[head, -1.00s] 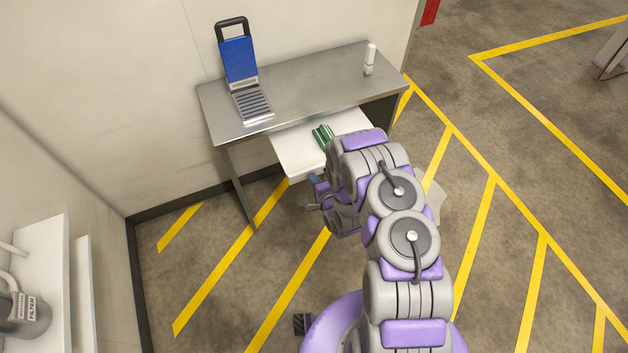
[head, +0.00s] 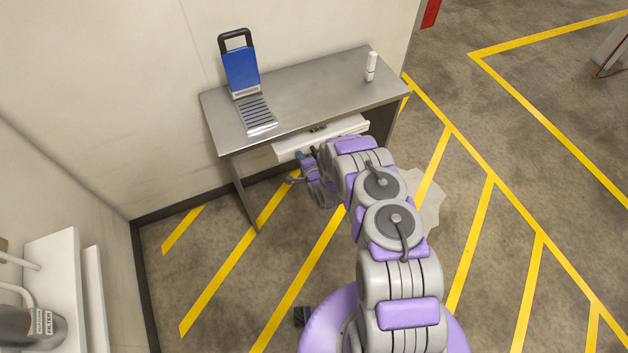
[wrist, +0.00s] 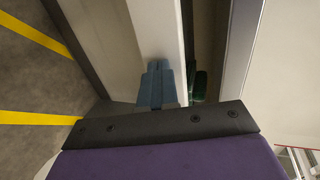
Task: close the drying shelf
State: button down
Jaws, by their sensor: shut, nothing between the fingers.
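The drying shelf (head: 288,150) is a white pull-out tray under the steel table. It sticks out only a little from beneath the tabletop. A green object (head: 318,128) lies in it, mostly covered by the table edge. My gripper (head: 300,156) is at the shelf's front, shut and empty. In the wrist view, the blue-grey fingertips (wrist: 158,72) are against or very near the white front panel (wrist: 155,28). I cannot tell if they touch. A dark green piece (wrist: 200,84) shows in the narrow gap behind the panel.
The steel table (head: 310,90) holds a blue panel with a black handle (head: 240,70), a slatted rack (head: 257,113) and a white bottle (head: 371,67). White equipment (head: 55,290) stands at the lower left. Striped floor in front is free.

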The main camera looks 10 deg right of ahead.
jog(key=shift+w+a, duration=0.25)
jog(key=shift+w, duration=0.95)
